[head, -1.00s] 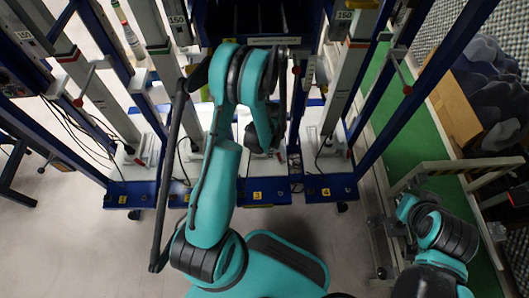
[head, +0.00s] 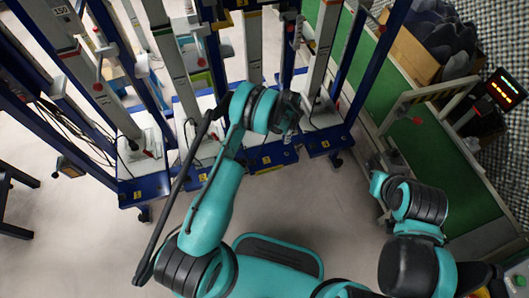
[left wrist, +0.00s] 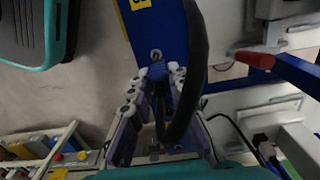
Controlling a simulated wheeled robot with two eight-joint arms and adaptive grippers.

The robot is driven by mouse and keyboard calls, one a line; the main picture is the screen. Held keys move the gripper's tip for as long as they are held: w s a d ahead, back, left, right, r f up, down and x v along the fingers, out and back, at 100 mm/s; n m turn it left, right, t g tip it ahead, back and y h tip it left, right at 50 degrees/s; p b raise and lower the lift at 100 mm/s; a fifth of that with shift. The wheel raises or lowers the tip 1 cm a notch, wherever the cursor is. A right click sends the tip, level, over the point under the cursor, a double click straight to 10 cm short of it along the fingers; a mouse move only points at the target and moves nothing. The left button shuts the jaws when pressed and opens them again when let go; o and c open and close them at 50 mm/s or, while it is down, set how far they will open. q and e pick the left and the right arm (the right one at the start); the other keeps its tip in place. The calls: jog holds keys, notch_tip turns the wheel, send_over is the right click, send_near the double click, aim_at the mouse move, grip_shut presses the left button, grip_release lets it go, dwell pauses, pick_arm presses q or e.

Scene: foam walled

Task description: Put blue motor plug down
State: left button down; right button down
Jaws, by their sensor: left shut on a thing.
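In the left wrist view, my left gripper (left wrist: 156,84) is shut on a small blue plug (left wrist: 158,72), seen between its jointed fingers. A thick black cable loops over and past the fingers, and partly hides what is held. In the head view, my left gripper (head: 289,112) is dark and sits above the blue base beams of the numbered stands. The plug is too small to make out there. My right arm shows at the lower right of the head view, but its gripper cannot be seen.
Several tall grey columns (head: 163,62) stand on blue bases with yellow number labels. Red-tipped handles stick out from them. A green conveyor (head: 447,180) with rails lies at the right, beside a cardboard box (head: 412,55) of dark items. The grey floor in front is clear.

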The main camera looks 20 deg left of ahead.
pick_arm(q)
jog(key=a+f+b, duration=0.1)
jog(key=a, duration=0.1)
jog(key=a+f, duration=0.2)
jog(key=a, duration=0.1)
jog(key=a+f+b, duration=0.1)
jog(key=a+f, duration=0.1)
jog(key=a, duration=0.1)
jog(key=shift+s+a+f+b, duration=0.2)
jog(key=shift+s+a+b, duration=0.05)
jog(key=shift+s+b, duration=0.1)
notch_tip(320, 180, down, 4)
jog(key=shift+b, duration=1)
jog(key=shift+r, duration=0.15)
jog(key=c, duration=1.4)
grip_release()
jog(key=shift+c, duration=0.2)
